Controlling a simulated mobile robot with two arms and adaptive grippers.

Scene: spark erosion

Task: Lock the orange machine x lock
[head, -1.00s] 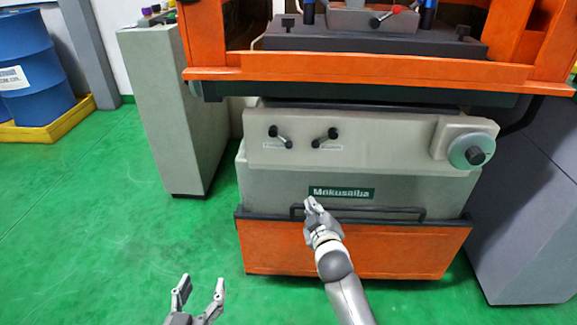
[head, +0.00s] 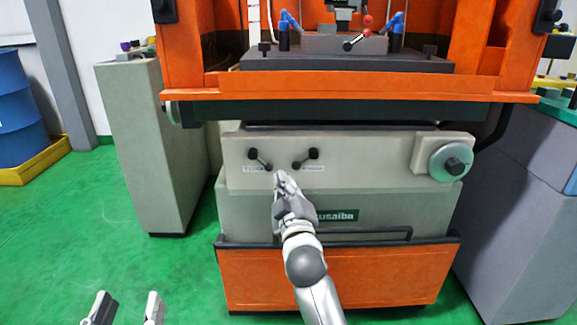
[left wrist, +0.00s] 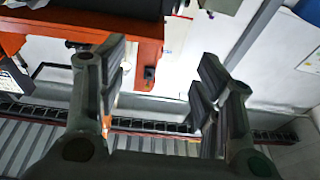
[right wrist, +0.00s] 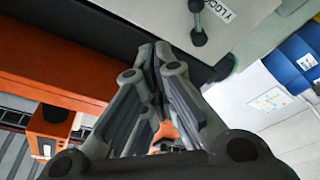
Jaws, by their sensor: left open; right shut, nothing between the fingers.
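The orange machine (head: 350,97) has a beige front panel with two small black-knobbed levers. The left lever (head: 260,160) slants down to the right; the right lever (head: 305,160) slants down to the left. Each has a small label, too small to read in the head view. The right wrist view shows one lever (right wrist: 198,22) beside a label reading "Y LOC...". My right gripper (head: 281,175) is shut and empty, with its tips just below and between the levers; contact cannot be told. My left gripper (head: 128,298) is open and empty at the bottom left, away from the panel.
A round handwheel (head: 450,162) is at the panel's right. An orange drawer front (head: 340,282) with a dark bar handle is below. A grey cabinet (head: 150,150) stands left, another (head: 515,210) right. Green floor (head: 60,230) is free at left.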

